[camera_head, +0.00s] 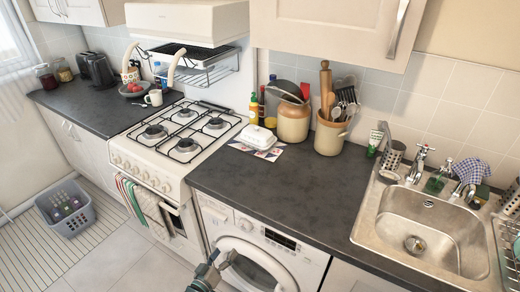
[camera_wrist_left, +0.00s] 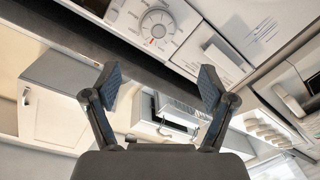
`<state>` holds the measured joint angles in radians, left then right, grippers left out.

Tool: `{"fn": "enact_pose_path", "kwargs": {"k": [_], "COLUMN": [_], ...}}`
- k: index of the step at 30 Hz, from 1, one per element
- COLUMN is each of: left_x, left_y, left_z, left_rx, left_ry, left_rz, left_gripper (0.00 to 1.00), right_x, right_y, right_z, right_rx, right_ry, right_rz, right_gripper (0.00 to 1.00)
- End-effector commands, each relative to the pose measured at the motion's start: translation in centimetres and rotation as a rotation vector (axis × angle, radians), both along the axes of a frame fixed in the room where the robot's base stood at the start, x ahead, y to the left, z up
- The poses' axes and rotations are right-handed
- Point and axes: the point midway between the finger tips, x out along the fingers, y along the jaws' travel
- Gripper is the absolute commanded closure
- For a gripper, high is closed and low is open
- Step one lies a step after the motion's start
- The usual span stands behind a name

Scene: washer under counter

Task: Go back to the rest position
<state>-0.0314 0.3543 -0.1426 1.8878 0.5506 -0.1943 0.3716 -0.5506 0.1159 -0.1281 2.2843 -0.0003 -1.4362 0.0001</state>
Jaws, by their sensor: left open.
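The white washing machine (camera_head: 285,248) stands under the dark counter. Its round door (camera_head: 268,262) shows in the lower middle of the head view, cut off by the bottom edge; I cannot tell whether it is fully shut. My left gripper (camera_head: 214,268) is at the bottom edge of the head view, in front of the washer's left side and beside the door. In the left wrist view my left gripper (camera_wrist_left: 159,87) has its two fingers wide apart with nothing between them. The washer's dial (camera_wrist_left: 157,29) and drawer panel (camera_wrist_left: 215,50) show beyond the fingers. My right gripper is out of view.
A white stove (camera_head: 150,165) with hanging towels (camera_head: 146,208) stands left of the washer. A grey basket (camera_head: 66,208) sits on the floor at far left. The counter (camera_head: 290,190) above the washer is mostly clear, with a sink (camera_head: 420,235) at right.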

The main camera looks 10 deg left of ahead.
Motion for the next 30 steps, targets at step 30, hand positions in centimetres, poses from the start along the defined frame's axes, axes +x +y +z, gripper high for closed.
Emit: {"fn": "enact_pose_path", "kwargs": {"k": [30], "left_x": [-36.7], "left_y": [-1.1], "left_z": [-34.1], "left_rx": [0.775], "left_ry": [1.177], "left_rz": [-0.347], "left_gripper": [0.17], "right_x": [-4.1], "right_y": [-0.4], "right_z": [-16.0], "right_rx": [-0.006], "right_ry": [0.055], "right_rz": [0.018], "right_gripper": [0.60]}}
